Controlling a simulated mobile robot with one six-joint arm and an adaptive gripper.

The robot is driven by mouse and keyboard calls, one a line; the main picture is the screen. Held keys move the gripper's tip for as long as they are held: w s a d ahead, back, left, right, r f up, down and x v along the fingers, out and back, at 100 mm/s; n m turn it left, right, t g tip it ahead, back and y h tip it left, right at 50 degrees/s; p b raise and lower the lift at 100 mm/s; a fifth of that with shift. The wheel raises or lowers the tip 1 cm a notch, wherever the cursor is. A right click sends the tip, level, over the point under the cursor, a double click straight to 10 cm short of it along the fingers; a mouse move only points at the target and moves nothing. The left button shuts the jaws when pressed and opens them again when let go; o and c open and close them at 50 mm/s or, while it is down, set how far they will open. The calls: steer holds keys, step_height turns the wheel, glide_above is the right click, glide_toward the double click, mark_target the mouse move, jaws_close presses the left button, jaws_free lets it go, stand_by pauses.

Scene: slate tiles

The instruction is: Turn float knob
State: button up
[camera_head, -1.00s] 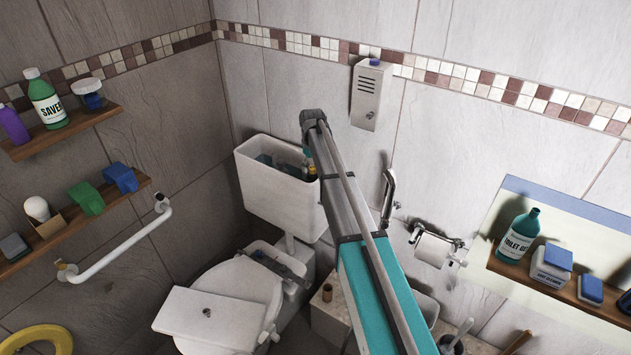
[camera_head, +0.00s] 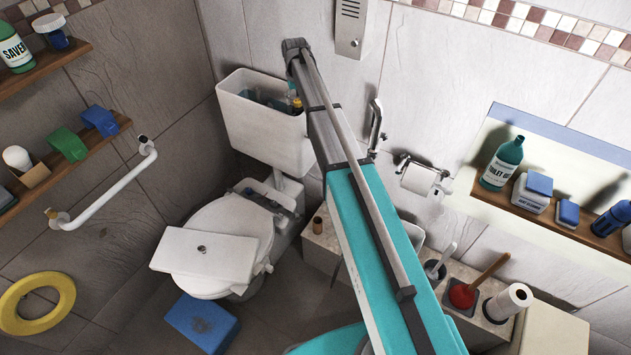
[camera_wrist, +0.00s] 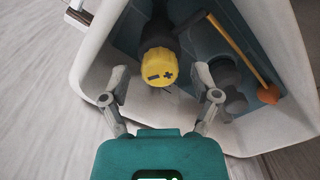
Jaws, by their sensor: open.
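The float knob (camera_wrist: 159,67) is a yellow, ridged cap with dark plus and minus marks, on a dark fitting inside the open toilet cistern (camera_wrist: 92,75). In the wrist view my gripper (camera_wrist: 168,82) is open, its two fingers apart on either side and just below the knob. I see no contact with the knob. In the head view the white cistern (camera_head: 262,135) stands on the wall above the toilet, its top open.
Inside the cistern, an orange-tipped rod (camera_wrist: 240,55) and a grey valve part (camera_wrist: 229,85) lie right of the knob. The cistern lid (camera_head: 204,256) rests on the toilet. A blue stool (camera_head: 201,322), a grab bar (camera_head: 105,188) and a plunger (camera_head: 463,294) stand around.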

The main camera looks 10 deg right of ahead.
mark_target(298, 100)
steer(key=m, duration=0.6)
steer(key=shift+r, duration=0.15)
step_height(298, 100, up, 14)
steer(key=p, duration=1.4)
steer(key=s+f+n+b, duration=0.4)
steer(key=s+f+b, duration=2.1)
steer(key=s, duration=0.3)
steer(key=shift+s+a+n, duration=0.25)
steer(key=shift+a+n, duration=0.15)
steer(key=shift+a, duration=0.05)
stand_by(0.3)
steer(key=s+r+n+p, duration=0.1)
steer(key=s+r+p, duration=0.7)
steer(key=r+p, duration=0.1)
steer(key=shift+s, duration=0.15)
steer(key=shift+a, duration=0.1)
